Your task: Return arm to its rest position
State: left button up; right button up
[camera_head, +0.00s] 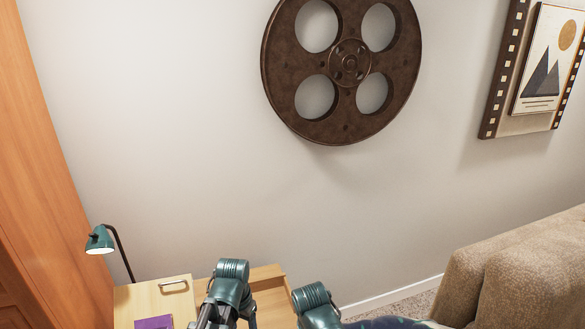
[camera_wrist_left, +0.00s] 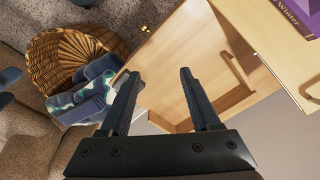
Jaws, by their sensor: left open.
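My left arm comes in at the bottom of the head view, in front of a light wooden cabinet (camera_head: 130,303). In the left wrist view my left gripper (camera_wrist_left: 158,74) is open, its two dark fingers apart with nothing between them. The fingers point toward an open, box-like wooden drawer (camera_wrist_left: 170,65), which also shows in the head view (camera_head: 268,274) beside the arm. I cannot tell whether the fingers touch the wood. My right gripper is in neither view.
A purple book (camera_head: 155,323) lies on the cabinet, near a green lamp (camera_head: 100,240). A wicker basket (camera_wrist_left: 62,52) stands on the carpet. A beige sofa (camera_head: 530,270) fills the lower right. A film reel (camera_head: 345,70) and framed picture (camera_head: 545,60) hang on the wall.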

pick_arm(q)
jog(key=s+a+n, duration=0.4)
jog(key=n, duration=0.1)
jog(key=s+d+r+m+y+p, duration=0.1)
jog(key=s+d+m, duration=0.3)
jog(key=d, duration=0.7)
jog(key=shift+s+r+g+p, duration=0.4)
jog(key=shift+s+r, duration=0.05)
jog(key=shift+s, duration=0.05)
jog(key=shift+d, duration=0.1)
